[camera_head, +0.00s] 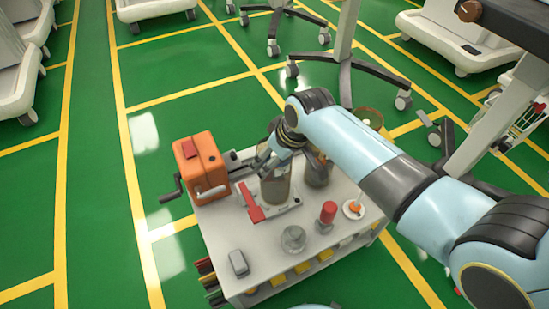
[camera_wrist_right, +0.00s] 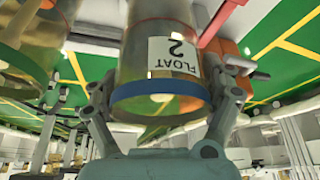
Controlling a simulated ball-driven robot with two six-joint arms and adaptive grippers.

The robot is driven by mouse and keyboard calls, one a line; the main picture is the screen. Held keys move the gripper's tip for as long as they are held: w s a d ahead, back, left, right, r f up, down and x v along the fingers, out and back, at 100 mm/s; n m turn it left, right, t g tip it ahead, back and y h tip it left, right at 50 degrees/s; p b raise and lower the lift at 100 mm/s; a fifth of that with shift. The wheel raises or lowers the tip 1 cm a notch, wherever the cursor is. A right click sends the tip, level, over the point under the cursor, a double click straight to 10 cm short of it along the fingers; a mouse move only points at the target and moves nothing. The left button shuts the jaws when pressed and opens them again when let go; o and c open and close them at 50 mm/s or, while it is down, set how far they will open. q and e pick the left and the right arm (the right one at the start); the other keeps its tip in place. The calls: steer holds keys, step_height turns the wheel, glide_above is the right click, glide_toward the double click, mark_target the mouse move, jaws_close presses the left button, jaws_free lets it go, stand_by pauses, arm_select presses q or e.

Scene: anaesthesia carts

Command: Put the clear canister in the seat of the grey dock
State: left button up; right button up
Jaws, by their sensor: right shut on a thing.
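The clear canister (camera_head: 276,188), amber-tinted, stands upright at the grey dock (camera_head: 288,207) with the red lever (camera_head: 249,202), on the cart top. I cannot tell whether its base is down in the seat, which it hides. My right gripper (camera_head: 269,163) is shut around the canister's upper part. In the right wrist view, turned upside down, the fingers (camera_wrist_right: 165,105) hold the canister (camera_wrist_right: 150,60) from both sides; it has a blue ring and a "FLOAT 2" label. My left gripper is not in view.
A similar canister (camera_head: 318,172) stands close to the right. An orange box (camera_head: 202,163) with a crank is on the left. A clear glass (camera_head: 293,239), red cylinder (camera_head: 328,212), white disc (camera_head: 353,210) and grey block (camera_head: 238,262) stand in front on the cart top (camera_head: 265,262).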

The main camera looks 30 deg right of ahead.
steer(key=shift+r, duration=0.1)
steer(key=o, duration=1.6)
steer(key=shift+c, duration=0.2)
